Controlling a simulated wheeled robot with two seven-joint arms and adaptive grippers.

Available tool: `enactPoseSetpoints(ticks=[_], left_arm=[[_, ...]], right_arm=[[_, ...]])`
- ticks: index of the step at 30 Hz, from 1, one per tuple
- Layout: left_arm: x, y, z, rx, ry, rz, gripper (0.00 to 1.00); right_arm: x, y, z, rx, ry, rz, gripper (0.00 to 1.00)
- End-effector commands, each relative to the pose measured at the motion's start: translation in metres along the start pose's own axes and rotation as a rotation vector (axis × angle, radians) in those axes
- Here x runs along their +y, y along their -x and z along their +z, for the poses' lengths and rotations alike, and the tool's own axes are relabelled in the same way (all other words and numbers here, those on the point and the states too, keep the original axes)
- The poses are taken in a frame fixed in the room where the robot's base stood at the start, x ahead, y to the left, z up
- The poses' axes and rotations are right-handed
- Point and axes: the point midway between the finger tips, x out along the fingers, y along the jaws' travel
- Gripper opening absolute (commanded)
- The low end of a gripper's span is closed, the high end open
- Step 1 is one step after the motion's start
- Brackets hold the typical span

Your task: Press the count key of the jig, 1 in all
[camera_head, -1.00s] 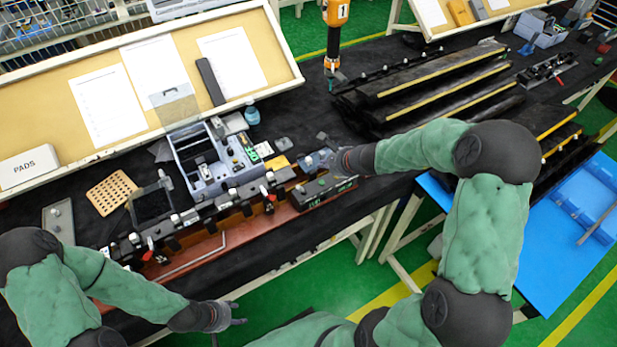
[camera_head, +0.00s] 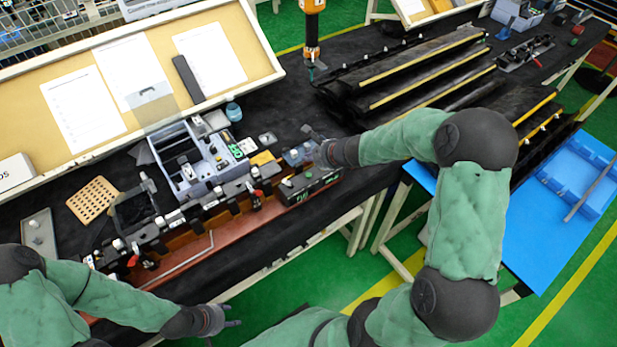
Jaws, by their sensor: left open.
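The jig (camera_head: 190,222) is a long fixture with black blocks and clamps on a reddish-brown base at the table's front edge. At its right end is a dark box (camera_head: 312,187) with small green markings and a green button; I cannot make out which part is the count key. My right gripper (camera_head: 304,154) is just above and behind this box, close to its top; its fingers are too small to tell open or shut, and contact is unclear. My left gripper (camera_head: 232,316) is open and empty, in front of the table over the green floor.
A grey parts tray (camera_head: 184,172) stands behind the jig. A perforated tan board (camera_head: 92,200) lies to the left. Black trim strips with yellow edges (camera_head: 430,70) lie at the back right. A blue mat (camera_head: 540,245) is on the right.

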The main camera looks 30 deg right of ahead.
Motion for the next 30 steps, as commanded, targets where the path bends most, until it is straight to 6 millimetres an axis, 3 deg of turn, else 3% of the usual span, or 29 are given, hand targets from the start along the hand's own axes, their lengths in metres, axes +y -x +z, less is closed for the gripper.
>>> enactPoseSetpoints(ticks=[13,30], left_arm=[[-0.017,-0.047,-0.002,0.0,0.0,0.0,0.5],[-0.018,-0.051,-0.002,0.0,0.0,0.0,0.5]], right_arm=[[0.028,-0.038,-0.028,0.0,0.0,-0.001,0.0],[0.029,-0.041,-0.03,0.0,0.0,-0.001,0.0]])
